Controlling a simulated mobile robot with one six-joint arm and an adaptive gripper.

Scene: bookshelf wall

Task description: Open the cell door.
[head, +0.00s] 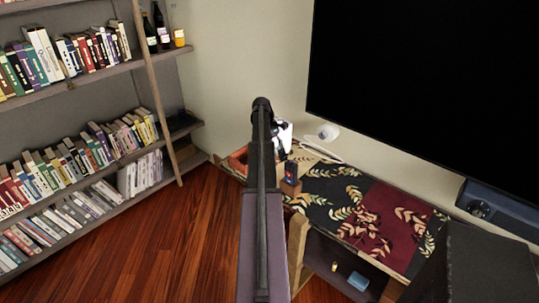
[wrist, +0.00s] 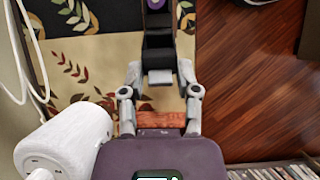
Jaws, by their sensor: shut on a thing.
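No cell door can be clearly picked out in either view. In the head view my gripper (head: 284,140) is above the left end of the low bench, partly hidden behind my arm. A small dark box-like thing (head: 290,187) with a red and blue part on top is just below it. In the wrist view my gripper (wrist: 160,75) has its grey fingers drawn in around a black and purple thing (wrist: 158,38). The exact contact is hard to see. I cannot tell whether this thing is a door or part of one.
The bench (head: 378,215) has a patterned leaf cloth and an open compartment below, holding a blue box (head: 358,281). A white rounded object (wrist: 65,140) is close on the left in the wrist view. A large black screen (head: 430,80) and bookshelves (head: 80,92) flank the floor.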

